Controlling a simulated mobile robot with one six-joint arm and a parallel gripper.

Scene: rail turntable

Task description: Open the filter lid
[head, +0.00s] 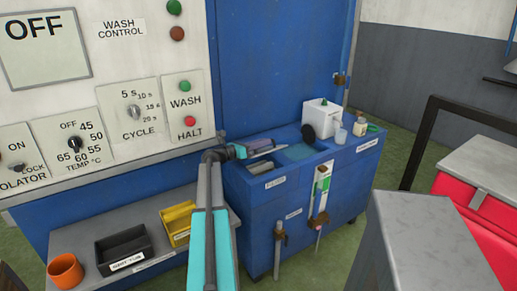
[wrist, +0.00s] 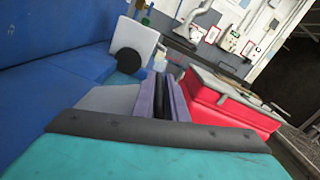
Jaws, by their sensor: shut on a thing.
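The blue cabinet (head: 250,194) has a label reading FILTER (head: 275,181) on its front left. My gripper (head: 241,152) is at the cabinet's top left, above that label. A thin grey plate (head: 262,149), which looks like the filter lid, sticks out tilted beside the fingers. A recess (head: 258,166) shows below it. In the wrist view my gripper's purple fingers (wrist: 161,102) are closed around a dark bar-like piece, apparently the lid's handle. The grey plate (wrist: 105,98) lies just left of the fingers there. My gripper hides part of the lid and its hinge.
A white box (head: 321,118), a black round part (head: 308,133) and small bottles (head: 360,127) stand on the cabinet's far side. The control panel (head: 110,60) is at left. Trays (head: 122,249) lie on a low shelf. A red cart (head: 480,178) stands at right.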

